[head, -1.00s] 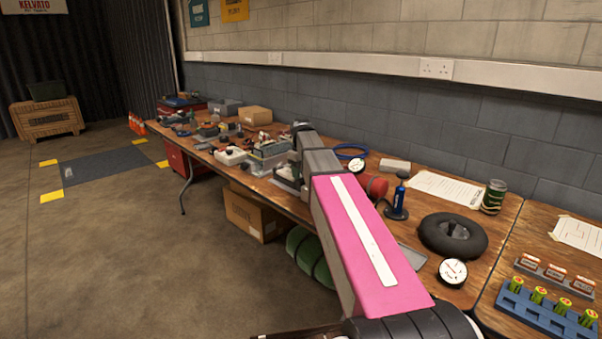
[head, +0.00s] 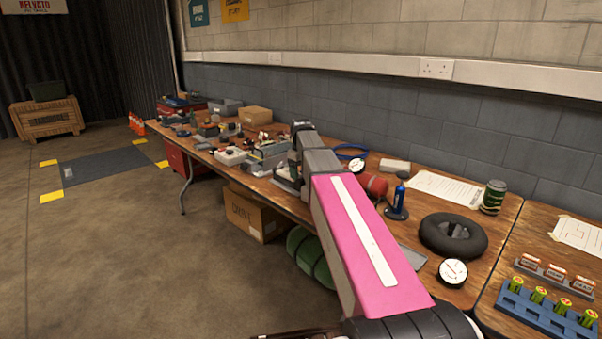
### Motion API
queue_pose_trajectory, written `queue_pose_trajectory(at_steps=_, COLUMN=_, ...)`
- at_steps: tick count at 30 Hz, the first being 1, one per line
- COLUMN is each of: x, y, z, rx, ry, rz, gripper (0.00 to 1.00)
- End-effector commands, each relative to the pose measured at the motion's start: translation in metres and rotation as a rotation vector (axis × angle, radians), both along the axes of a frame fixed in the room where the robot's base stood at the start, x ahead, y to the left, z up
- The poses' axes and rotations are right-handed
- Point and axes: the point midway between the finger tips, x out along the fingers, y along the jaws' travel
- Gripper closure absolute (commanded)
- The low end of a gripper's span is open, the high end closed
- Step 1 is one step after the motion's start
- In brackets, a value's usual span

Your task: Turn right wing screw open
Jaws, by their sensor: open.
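My arm reaches away over the workbench (head: 480,283), its pink link crossing the middle of the view. My gripper (head: 289,172) is at the arm's far end, low over the bench beside a grey-green device (head: 268,150). It is open, but its fingertips are small and partly hidden behind my arm. No wing screw can be made out at this distance. I cannot tell whether the gripper touches anything.
Close to my arm are a red cylinder (head: 374,184), a blue hand pump (head: 398,200), a black tyre (head: 453,236) and a gauge (head: 453,272). Several small parts crowd the bench beyond the gripper, with a cardboard box (head: 255,116).

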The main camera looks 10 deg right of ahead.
Motion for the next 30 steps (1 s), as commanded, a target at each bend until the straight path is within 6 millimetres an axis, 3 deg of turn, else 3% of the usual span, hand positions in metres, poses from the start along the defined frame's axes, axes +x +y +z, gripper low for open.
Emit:
queue_pose_trajectory(at_steps=18, x=0.001, y=0.000, z=0.090, rx=0.000, ry=-0.002, rz=0.000, gripper=0.32)
queue_pose_trajectory(at_steps=30, x=0.000, y=0.000, z=0.106, rx=0.000, ry=0.000, rz=0.001, gripper=0.32)
